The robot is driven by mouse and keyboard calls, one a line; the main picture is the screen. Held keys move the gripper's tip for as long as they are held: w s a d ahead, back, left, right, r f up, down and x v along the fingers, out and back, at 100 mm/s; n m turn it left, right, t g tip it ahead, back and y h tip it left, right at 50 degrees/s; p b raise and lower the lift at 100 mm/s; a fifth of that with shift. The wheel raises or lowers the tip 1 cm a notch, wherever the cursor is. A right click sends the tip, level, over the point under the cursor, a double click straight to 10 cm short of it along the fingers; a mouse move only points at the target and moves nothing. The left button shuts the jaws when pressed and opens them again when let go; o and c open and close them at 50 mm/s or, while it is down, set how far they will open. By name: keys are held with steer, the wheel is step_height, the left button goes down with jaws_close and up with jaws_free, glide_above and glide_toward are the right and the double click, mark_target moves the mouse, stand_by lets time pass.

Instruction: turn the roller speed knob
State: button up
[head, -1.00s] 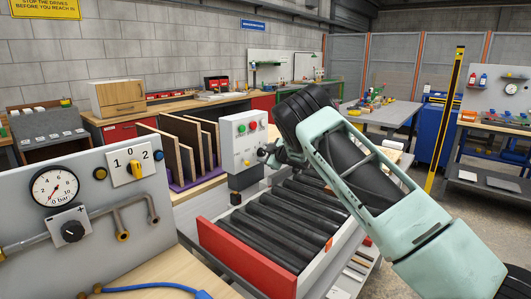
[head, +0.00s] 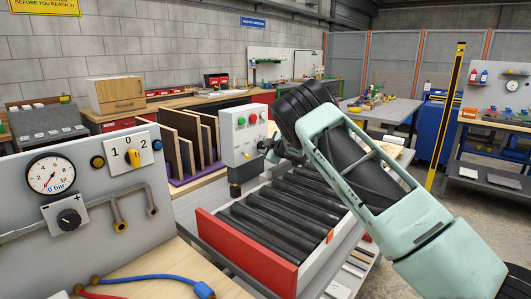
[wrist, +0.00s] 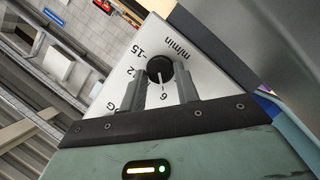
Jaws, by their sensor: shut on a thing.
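The roller speed knob (wrist: 160,70) is a round black dial on a white plate marked "m/min" in the wrist view. A pale pointer line on it points down the picture, toward a numeral that reads as 6 or 9. My gripper (wrist: 161,85) has its two grey fingers on either side of the knob and is shut on it. The fingers cover part of the scale. In the head view my gripper (head: 266,148) is at the right side of the white control box (head: 232,147), and the knob is hidden there.
The black roller conveyor (head: 265,225) with a red end plate (head: 240,252) lies below my arm. Upright boards (head: 188,155) stand left of the control box. A grey panel with a gauge (head: 51,174) and a yellow switch (head: 133,154) stands at the near left.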

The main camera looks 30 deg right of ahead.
stand_by(0.4)
steer(key=o, duration=1)
steer(key=shift+c, duration=0.2)
steer(key=b+v, duration=0.3)
steer(key=v, duration=1.4)
steer(key=shift+s, duration=0.25)
steer(key=shift+a, duration=0.1)
